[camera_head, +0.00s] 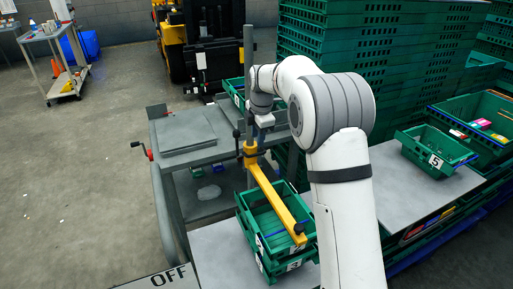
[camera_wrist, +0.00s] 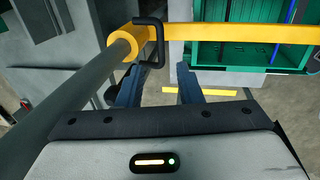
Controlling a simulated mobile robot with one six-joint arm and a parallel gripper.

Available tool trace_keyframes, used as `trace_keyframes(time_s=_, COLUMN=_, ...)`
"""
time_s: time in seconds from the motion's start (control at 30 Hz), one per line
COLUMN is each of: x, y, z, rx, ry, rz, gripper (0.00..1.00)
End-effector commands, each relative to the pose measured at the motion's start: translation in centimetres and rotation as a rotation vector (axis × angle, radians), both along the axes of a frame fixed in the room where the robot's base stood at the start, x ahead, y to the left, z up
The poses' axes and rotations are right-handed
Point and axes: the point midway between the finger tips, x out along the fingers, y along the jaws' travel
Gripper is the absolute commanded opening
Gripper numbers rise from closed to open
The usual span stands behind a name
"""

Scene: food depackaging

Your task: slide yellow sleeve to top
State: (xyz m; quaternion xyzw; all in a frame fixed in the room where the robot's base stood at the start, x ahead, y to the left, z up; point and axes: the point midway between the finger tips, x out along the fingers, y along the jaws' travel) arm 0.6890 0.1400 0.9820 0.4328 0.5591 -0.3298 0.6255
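The yellow sleeve (camera_head: 250,151) sits around an upright grey pole (camera_head: 248,60), low on it, in the head view. A yellow bar (camera_head: 275,200) runs from it toward the lower right, over a green crate. In the wrist view the sleeve (camera_wrist: 126,40) is at the upper left, around the slanting pole (camera_wrist: 75,88). A black bracket-shaped handle (camera_wrist: 160,42) is beside the sleeve. My gripper (camera_wrist: 160,72) is open, its two blue-grey fingers apart just below the handle in the picture. I cannot tell whether they touch it. In the head view my wrist hides the fingertips.
Green crates (camera_head: 241,205) stand stacked under the bar. A grey table (camera_head: 190,128) is left of the pole. Tall green crate stacks (camera_head: 330,40) rise behind my arm. A smaller crate (camera_head: 436,143) sits on a grey surface at right. The floor at left is open.

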Motion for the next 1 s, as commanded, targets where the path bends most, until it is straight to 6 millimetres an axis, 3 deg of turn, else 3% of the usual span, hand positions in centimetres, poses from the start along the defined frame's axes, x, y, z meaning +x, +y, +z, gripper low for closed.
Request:
trace_keyframes(time_s=0.3, x=0.7, y=0.3, z=-5.0, rx=0.000, ry=0.003, rz=-0.002, gripper=0.33)
trace_keyframes(time_s=0.43, x=0.9, y=0.4, z=-6.3, rx=0.000, ry=0.002, rz=-0.003, gripper=0.33)
trace_keyframes(time_s=0.8, x=1.0, y=0.3, z=-6.8, rx=0.000, ry=0.000, rz=-0.005, gripper=0.32)
trace_keyframes(time_s=1.0, x=1.0, y=0.3, z=-6.8, rx=0.000, ry=0.000, rz=-0.006, gripper=0.15)
